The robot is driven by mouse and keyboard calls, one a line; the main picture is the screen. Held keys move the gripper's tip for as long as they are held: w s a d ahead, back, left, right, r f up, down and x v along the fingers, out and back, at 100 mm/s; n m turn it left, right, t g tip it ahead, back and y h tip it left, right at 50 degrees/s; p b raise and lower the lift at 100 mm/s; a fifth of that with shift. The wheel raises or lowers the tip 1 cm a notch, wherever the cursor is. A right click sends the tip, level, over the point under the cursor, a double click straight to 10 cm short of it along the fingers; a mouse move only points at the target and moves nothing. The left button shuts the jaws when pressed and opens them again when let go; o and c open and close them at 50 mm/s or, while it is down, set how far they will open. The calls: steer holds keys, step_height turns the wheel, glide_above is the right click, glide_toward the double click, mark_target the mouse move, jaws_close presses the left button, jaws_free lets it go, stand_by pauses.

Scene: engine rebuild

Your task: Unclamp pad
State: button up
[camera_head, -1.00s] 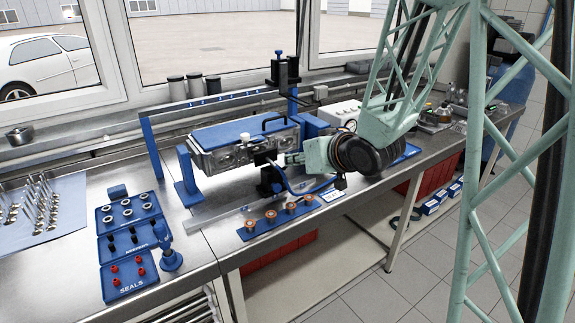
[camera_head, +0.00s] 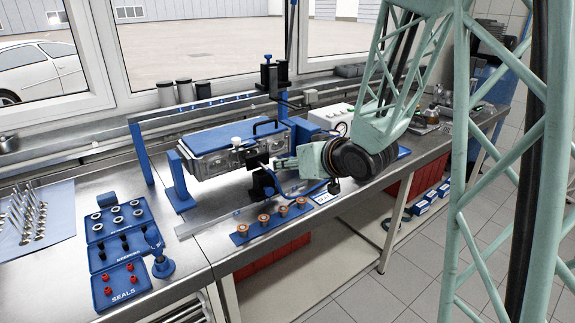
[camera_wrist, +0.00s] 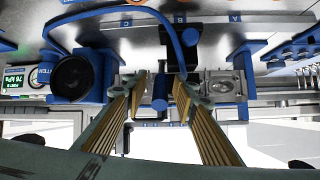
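The pad is not clearly identifiable. A grey engine head (camera_head: 212,163) sits in a blue fixture, with a blue cover (camera_head: 222,135) on top. A black-and-blue clamp (camera_head: 262,182) stands at its front right end; in the wrist view a black clamp block with a blue post (camera_wrist: 160,88) shows centrally. My gripper (camera_head: 287,163) is just right of this clamp in the head view. In the wrist view my gripper (camera_wrist: 160,82) has its two ribbed fingers apart, on either side of the blue post. I see no firm contact, and depth is unclear.
A blue hose (camera_head: 300,191) runs close to my gripper. A blue strip with copper-coloured parts (camera_head: 283,211) lies at the bench's front edge. Blue seal trays (camera_head: 118,285) and a blue stand (camera_head: 161,264) are at left. A tall black-and-blue post (camera_head: 272,78) rises behind the head.

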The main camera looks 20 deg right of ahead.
steer(key=shift+r, duration=0.2)
steer(key=shift+r, duration=4.8)
steer(key=shift+s+d+r+h, duration=0.4)
steer(key=shift+s+d+r, duration=0.1)
steer(key=shift+s, duration=0.05)
steer(key=s+d+r+m+g+h, duration=0.1)
steer(key=s+d+r+g+h, duration=0.1)
steer(key=s, duration=0.7)
steer(key=s+d+r+m+g+h, duration=0.1)
steer(key=s+d+r+h, duration=0.1)
steer(key=s, duration=0.8)
steer(key=s+a+f+g+y, duration=0.1)
steer(key=s+a, duration=0.3)
steer(key=s, duration=0.9)
steer(key=s+a+f+n+g, duration=0.1)
steer(key=s+a+g, duration=0.2)
steer(key=s, duration=1)
steer(key=shift+a+f+g+y, duration=0.3)
steer(key=shift+a+f+y, duration=0.1)
steer(key=shift+a, duration=0.65)
